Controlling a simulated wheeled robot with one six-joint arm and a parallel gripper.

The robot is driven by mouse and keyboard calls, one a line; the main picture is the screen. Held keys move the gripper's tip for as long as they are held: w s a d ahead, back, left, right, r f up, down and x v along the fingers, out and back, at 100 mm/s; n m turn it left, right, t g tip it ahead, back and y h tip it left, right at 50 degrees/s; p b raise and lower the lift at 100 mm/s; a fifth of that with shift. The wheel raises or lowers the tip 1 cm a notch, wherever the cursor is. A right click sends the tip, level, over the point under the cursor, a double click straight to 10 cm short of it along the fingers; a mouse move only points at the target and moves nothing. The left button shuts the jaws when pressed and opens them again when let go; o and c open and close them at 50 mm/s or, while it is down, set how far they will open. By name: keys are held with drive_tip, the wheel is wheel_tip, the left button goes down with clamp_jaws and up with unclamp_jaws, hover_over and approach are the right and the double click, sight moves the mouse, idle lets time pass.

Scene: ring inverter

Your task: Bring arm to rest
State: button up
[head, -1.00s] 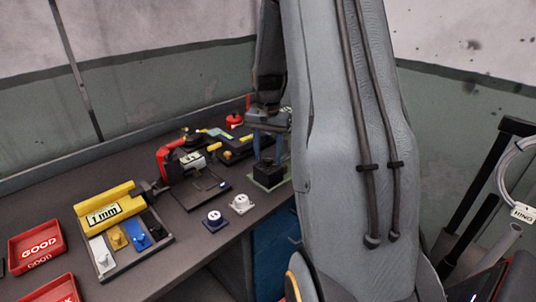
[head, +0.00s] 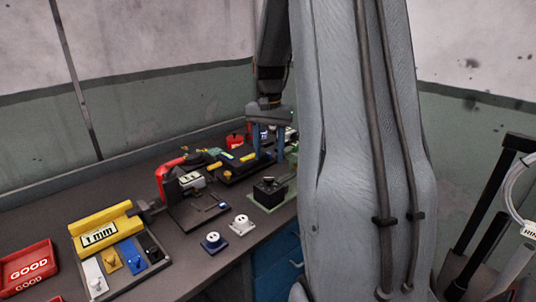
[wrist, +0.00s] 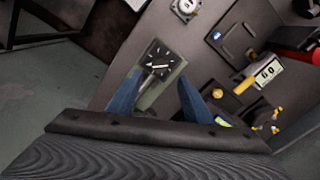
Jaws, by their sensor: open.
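My gripper (head: 268,142) hangs over the back right of the workbench in the head view, its two blue fingers pointing down. In the wrist view my gripper (wrist: 158,95) shows its blue fingers spread apart with nothing between them. A black block on a pale green base (head: 270,189) stands on the bench in front of and below the fingers, apart from them. It also shows in the wrist view (wrist: 160,62), beyond the fingertips. My large grey arm link covers the right middle of the head view and hides the bench's right end.
A yellow "1 mm" holder (head: 101,233) with coloured pieces stands at the left, near a red GOOD tray (head: 28,268). A red-handled device (head: 170,180) and two round-topped parts, one white (head: 242,224) and one blue-based (head: 214,243), lie mid-bench.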

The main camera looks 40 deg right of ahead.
drive_tip(key=s+a+f+n, duration=0.2)
drive_tip(key=s+a, duration=0.3)
drive_tip(key=a, duration=0.3)
drive_tip(key=s+a+f+n, duration=0.3)
drive_tip(key=s+a+n, duration=0.2)
drive_tip(key=a, duration=0.4)
drive_tip(key=s+a+f+n+t, duration=0.1)
drive_tip(key=s+a+f+n, duration=0.2)
drive_tip(key=s+a, duration=0.2)
drive_tip(key=a, duration=0.3)
drive_tip(key=shift+s+a+n, duration=0.3)
drive_tip(key=shift+s, duration=0.05)
